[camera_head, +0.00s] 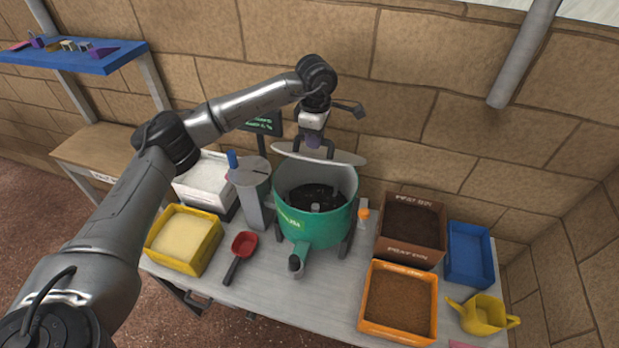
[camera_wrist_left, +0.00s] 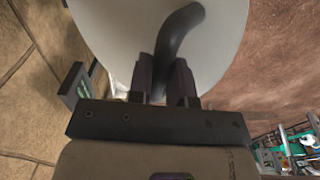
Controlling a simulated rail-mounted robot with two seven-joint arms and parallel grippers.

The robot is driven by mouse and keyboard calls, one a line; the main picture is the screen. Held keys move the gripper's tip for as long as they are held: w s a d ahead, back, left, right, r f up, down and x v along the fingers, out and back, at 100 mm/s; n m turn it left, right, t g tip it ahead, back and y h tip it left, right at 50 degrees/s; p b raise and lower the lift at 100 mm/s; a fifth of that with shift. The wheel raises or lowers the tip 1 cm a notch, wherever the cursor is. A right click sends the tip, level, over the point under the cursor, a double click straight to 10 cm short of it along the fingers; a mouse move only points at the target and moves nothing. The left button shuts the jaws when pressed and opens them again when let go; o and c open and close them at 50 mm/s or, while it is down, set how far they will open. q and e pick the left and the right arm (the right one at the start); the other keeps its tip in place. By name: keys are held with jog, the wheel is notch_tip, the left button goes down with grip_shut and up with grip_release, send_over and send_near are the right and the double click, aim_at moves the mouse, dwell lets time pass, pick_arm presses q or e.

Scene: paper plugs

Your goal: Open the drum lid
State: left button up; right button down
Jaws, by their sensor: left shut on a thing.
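The green drum (camera_head: 318,232) stands on the table with its mouth uncovered. Dark material and a mixing part show inside it. The pale round lid (camera_head: 345,157) is raised and tilted at the drum's back rim. In the left wrist view the lid (camera_wrist_left: 110,25) fills the top, with its dark curved handle (camera_wrist_left: 180,30) running down between my fingers. My left gripper (camera_head: 314,143) reaches the lid from above and behind; in the wrist view my left gripper (camera_wrist_left: 163,75) is shut on the handle. My right gripper is not in view.
A grey cylinder (camera_head: 250,180) with a blue handle stands left of the drum. A yellow tray (camera_head: 183,262), white bin (camera_head: 207,168) and red scoop (camera_head: 243,245) are also left. Brown (camera_head: 437,250), orange (camera_head: 398,333) and blue (camera_head: 468,268) bins and a yellow watering can (camera_head: 482,316) stand right.

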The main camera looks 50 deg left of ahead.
pick_arm(q)
jog(key=shift+w+a+r+p, duration=0.25)
jog(key=shift+w+r+p, duration=0.15)
jog(key=shift+r+p, duration=0.25)
jog(key=w+a+r+p, duration=0.1)
jog(key=w+p, duration=0.1)
jog(key=w+a+r+p, duration=0.1)
jog(key=p, duration=0.1)
jog(key=shift+w+a+r, duration=0.2)
jog(key=shift+w+r, duration=0.2)
jog(key=o, duration=0.8)
jog(key=shift+o, duration=0.2)
